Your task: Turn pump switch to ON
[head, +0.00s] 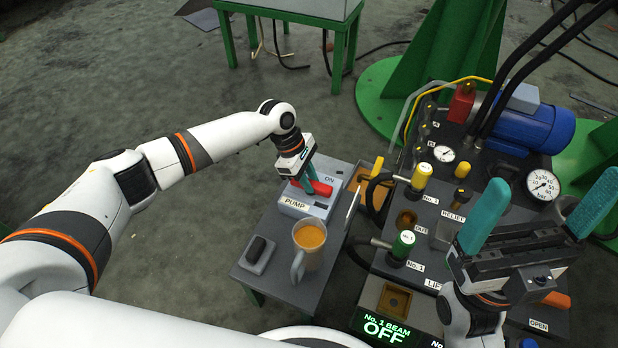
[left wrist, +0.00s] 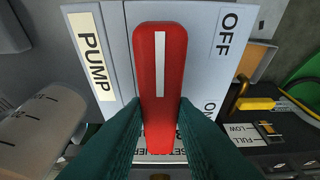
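The pump switch box (head: 296,206) is a pale box labelled PUMP and ON, standing on a small grey table. Its red handle (head: 321,188) has a white stripe and also shows in the left wrist view (left wrist: 160,60), with OFF at upper right and ON lower at right. The striped end points up in that view. My left gripper (head: 309,182) comes down over the box; its teal fingers (left wrist: 160,112) press close on both sides of the handle and look shut on it. My right gripper (head: 540,205) is wide open and empty above the console at right.
An orange-filled jug (head: 309,238) and a dark object on a small pad (head: 260,252) stand in front of the box on the table. At right is the console with a yellow valve (head: 421,178), a green valve (head: 403,243), gauges and a screen (head: 385,328) reading No. 1 BEAM OFF.

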